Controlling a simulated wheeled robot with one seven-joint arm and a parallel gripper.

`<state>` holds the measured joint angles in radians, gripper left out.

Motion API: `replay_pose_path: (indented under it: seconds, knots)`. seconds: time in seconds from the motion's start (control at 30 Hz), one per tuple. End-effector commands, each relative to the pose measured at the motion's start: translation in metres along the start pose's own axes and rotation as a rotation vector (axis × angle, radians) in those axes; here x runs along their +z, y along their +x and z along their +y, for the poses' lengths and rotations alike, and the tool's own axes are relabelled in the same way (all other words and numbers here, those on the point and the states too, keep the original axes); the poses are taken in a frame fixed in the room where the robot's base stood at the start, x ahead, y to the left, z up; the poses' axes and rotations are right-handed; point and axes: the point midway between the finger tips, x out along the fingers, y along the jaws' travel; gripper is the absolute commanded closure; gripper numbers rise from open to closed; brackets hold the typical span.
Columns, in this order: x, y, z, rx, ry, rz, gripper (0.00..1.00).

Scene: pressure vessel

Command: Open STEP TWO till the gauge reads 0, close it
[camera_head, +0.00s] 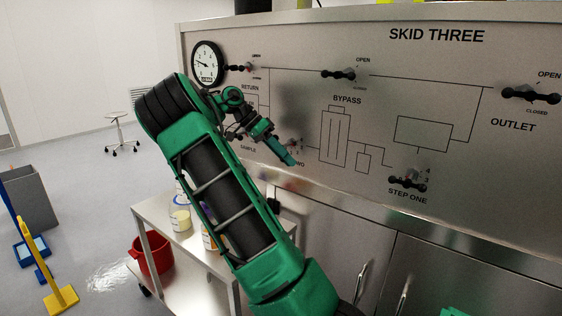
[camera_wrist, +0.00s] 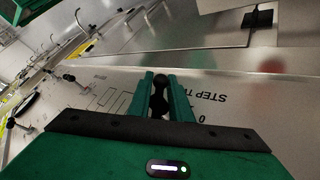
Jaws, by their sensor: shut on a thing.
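My gripper (camera_wrist: 160,96) is shut on the black knobbed handle of the STEP TWO valve (camera_wrist: 158,104) in the wrist view. The upside-down label beginning "STEP T" (camera_wrist: 205,92) is beside it, with a "0" mark near. In the head view my gripper (camera_head: 289,160) is at the panel's lower middle and mostly hides this valve and its label. The round white gauge (camera_head: 207,64) is at the panel's upper left. Its dark needle points to the left; its digits are too small to read surely.
Other black handles, STEP ONE (camera_head: 407,183), OUTLET (camera_head: 531,94) and an upper middle one (camera_head: 338,75), stand out from the SKID THREE panel (camera_head: 440,60). A white cart (camera_head: 150,215) with jars stands below my arm.

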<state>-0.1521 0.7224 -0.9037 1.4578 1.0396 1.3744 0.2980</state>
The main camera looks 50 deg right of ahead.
Motion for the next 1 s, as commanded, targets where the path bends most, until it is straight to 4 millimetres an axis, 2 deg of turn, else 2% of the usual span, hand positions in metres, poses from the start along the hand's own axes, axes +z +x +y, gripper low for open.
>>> replay_pose_path:
  seconds: [0.03,1.0]
  knots:
    - [-0.007,-0.002,-0.001,0.016,0.000,0.033,1.00]
    - [-0.020,-0.007,0.014,0.461,-0.187,0.346,1.00]
